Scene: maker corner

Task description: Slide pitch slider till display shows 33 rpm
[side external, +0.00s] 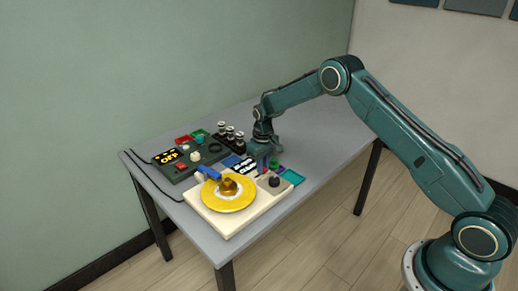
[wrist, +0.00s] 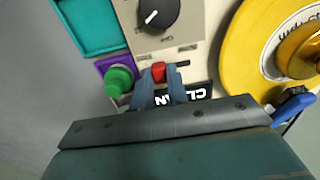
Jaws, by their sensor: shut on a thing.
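A cream turntable (side external: 225,222) carries a yellow record (side external: 228,204), which also shows at the right of the wrist view (wrist: 240,60). In the wrist view, my gripper (wrist: 159,82) is shut on a small red slider cap (wrist: 158,70) at the turntable's edge. The fingers stand on either side of the cap and hide its track. In the side view my gripper (side external: 264,156) is low over the turntable's far corner. A display (side external: 168,156) on a dark box reads OFF in orange. I see no rpm figure.
A black dial (wrist: 160,14) is close to the cap. A green button on a purple base (wrist: 118,80) stands beside it, and a teal tray (wrist: 86,24) lies beyond. A CLEAN label (wrist: 192,98) is near the fingers. The table's right part (side external: 330,125) is clear.

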